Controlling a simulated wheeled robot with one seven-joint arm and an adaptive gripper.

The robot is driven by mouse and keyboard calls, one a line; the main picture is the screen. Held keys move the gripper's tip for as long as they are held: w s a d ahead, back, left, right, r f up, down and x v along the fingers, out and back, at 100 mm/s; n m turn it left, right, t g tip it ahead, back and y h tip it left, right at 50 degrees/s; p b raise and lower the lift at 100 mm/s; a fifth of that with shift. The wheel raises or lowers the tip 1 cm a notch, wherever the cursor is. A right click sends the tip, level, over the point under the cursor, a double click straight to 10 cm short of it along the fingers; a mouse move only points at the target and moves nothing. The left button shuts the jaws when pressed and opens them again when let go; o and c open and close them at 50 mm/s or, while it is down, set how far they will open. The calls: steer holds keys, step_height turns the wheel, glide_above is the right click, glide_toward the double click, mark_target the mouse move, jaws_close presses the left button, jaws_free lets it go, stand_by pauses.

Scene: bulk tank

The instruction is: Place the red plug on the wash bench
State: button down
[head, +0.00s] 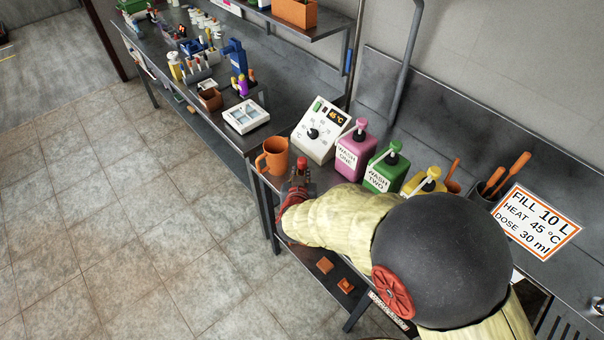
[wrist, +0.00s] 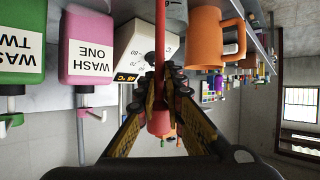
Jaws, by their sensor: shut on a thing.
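The red plug is upright in my gripper (head: 299,182). Its red top (head: 302,163) shows above the fingers in the head view. In the wrist view, which looks upside down, my gripper (wrist: 166,88) is shut around the plug's red shaft (wrist: 160,124). The wash bench (head: 548,272) is the grey metal bench with the wash jugs. My gripper is at its front left part, just right of an orange mug (head: 272,157). The plug's lower end is hidden in the head view, and I cannot tell whether it touches the bench.
A white control box (head: 322,129) stands behind my gripper. Pink (head: 352,155), green (head: 384,172) and yellow (head: 424,183) jugs stand to its right. A dosing sign (head: 537,222) is further right. A white tray (head: 246,116) lies on the left bench. Orange pieces (head: 325,265) lie on the lower shelf.

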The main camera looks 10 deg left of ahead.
steer(key=shift+f, duration=0.1)
steer(key=c, duration=1.9)
jaws_free()
